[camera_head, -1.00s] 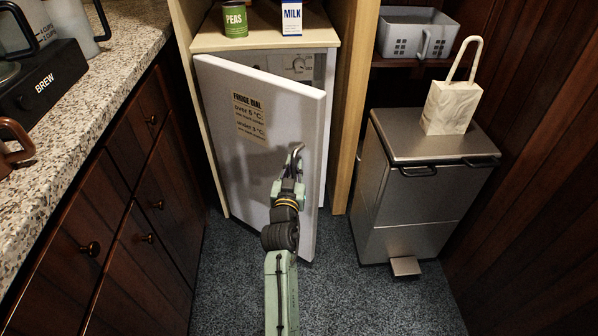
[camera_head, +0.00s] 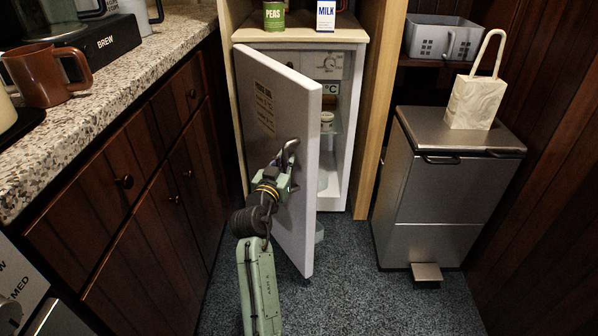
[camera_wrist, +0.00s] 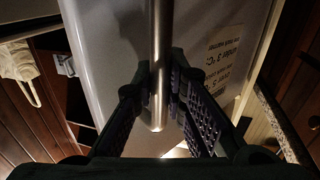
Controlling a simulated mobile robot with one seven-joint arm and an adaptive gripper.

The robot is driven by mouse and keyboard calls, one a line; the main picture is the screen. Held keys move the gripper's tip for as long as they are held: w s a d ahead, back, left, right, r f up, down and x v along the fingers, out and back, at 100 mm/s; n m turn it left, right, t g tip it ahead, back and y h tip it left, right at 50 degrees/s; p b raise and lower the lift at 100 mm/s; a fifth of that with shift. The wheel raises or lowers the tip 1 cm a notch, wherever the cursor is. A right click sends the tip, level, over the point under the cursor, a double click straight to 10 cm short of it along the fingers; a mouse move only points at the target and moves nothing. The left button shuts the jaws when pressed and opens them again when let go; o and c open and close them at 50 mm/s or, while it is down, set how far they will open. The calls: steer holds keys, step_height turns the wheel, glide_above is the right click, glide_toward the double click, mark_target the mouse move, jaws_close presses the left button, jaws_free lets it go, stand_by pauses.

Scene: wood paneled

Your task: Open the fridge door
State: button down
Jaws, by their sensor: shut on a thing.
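The fridge (camera_head: 342,60) stands in a wooden surround. Its pale door (camera_head: 283,110) is swung partly open, hinged at the left, and its free edge points toward me. Part of the lit interior with a small white tub (camera_head: 326,120) shows to the right of the door. My gripper (camera_head: 285,160) is at the door's handle (camera_head: 291,148). In the wrist view, the gripper's two fingers (camera_wrist: 162,100) are closed around the metal bar handle (camera_wrist: 160,45), with the door's front (camera_wrist: 110,60) behind it.
A counter with drawers (camera_head: 130,180) runs along the left, with a brown mug (camera_head: 45,78) near its edge. A metal pedal bin (camera_head: 430,200) with a white bag (camera_head: 477,100) on top stands at the right. The carpet (camera_head: 350,290) before the fridge is clear.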

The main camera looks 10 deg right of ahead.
steer(key=s+a+m+g+h+b, duration=0.2)
steer(key=a+b, duration=0.6)
steer(key=a, duration=0.5)
steer(key=shift+a+f+m+g+h, duration=0.15)
steer(key=shift+a+m+g+h, duration=0.15)
steer(key=shift+m+g+h, duration=0.65)
steer(key=shift+t+h, duration=0.25)
steer(key=shift+h, duration=0.2)
steer(key=c, duration=1.6)
jaws_free()
steer(key=shift+r, duration=0.2)
step_height(320, 180, up, 10)
steer(key=shift+c, duration=0.3)
